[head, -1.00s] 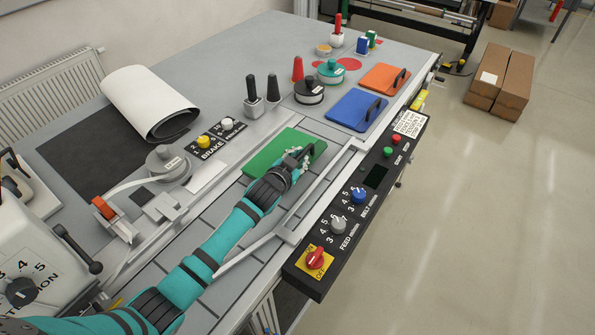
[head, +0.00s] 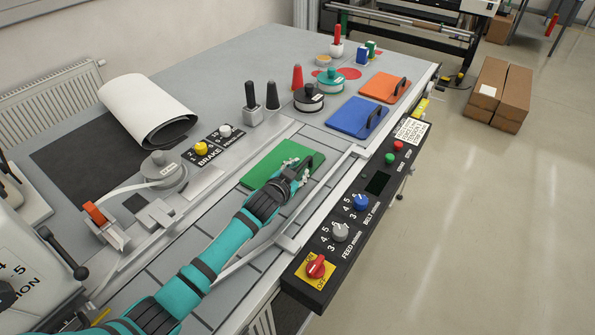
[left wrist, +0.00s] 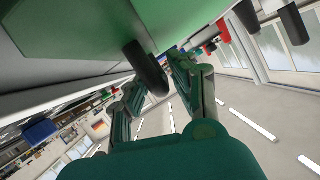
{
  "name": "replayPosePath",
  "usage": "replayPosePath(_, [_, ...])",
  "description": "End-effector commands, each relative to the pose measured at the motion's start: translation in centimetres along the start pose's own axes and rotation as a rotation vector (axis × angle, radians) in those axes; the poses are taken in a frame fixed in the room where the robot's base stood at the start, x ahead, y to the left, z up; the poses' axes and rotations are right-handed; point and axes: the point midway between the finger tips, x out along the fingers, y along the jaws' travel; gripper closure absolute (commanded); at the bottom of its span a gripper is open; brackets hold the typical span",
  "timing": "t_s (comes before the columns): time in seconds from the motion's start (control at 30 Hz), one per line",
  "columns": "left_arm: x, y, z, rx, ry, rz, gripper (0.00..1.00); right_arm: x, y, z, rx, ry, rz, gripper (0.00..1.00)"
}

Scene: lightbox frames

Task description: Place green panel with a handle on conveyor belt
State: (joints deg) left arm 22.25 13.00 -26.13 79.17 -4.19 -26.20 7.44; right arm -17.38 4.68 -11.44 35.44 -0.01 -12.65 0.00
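The green panel (head: 268,169) lies flat on the grey tiled conveyor belt (head: 205,240), towards its far end. Its dark handle (head: 307,163) stands up at the panel's right side. My left gripper (head: 298,169) is at this handle, with a fingertip on either side of it. In the left wrist view the black handle (left wrist: 147,68) sits between the two fingers (left wrist: 156,78), and the green panel's underside or edge (left wrist: 168,18) is behind. Whether the fingers press on the handle is not clear. My right gripper is not in view.
A blue panel (head: 350,115) and an orange panel (head: 377,87) lie beyond the green one. A metal rail (head: 322,190) and the black control panel (head: 350,222) run along the right side. Spools, cones and a pen holder (head: 253,116) stand beyond the belt's left side.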

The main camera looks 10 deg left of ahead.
Motion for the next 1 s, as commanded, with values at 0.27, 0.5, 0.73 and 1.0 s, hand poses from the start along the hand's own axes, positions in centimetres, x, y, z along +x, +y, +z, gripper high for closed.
replayPosePath(0.27, [0.0, 0.0, -0.1, 0.000, 0.001, 0.000, 0.63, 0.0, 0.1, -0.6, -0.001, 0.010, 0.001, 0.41])
replayPosePath(0.5, [-1.1, 0.0, -0.1, 0.000, 0.000, 0.000, 0.63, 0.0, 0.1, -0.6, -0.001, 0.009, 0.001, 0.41])
replayPosePath(0.73, [-5.2, 0.0, 0.0, 0.002, 0.001, 0.000, 0.63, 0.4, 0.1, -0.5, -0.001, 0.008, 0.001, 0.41])
replayPosePath(1.0, [-10.2, 0.0, -0.1, 0.001, 0.001, 0.000, 0.63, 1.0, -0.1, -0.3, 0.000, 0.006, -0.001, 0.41])
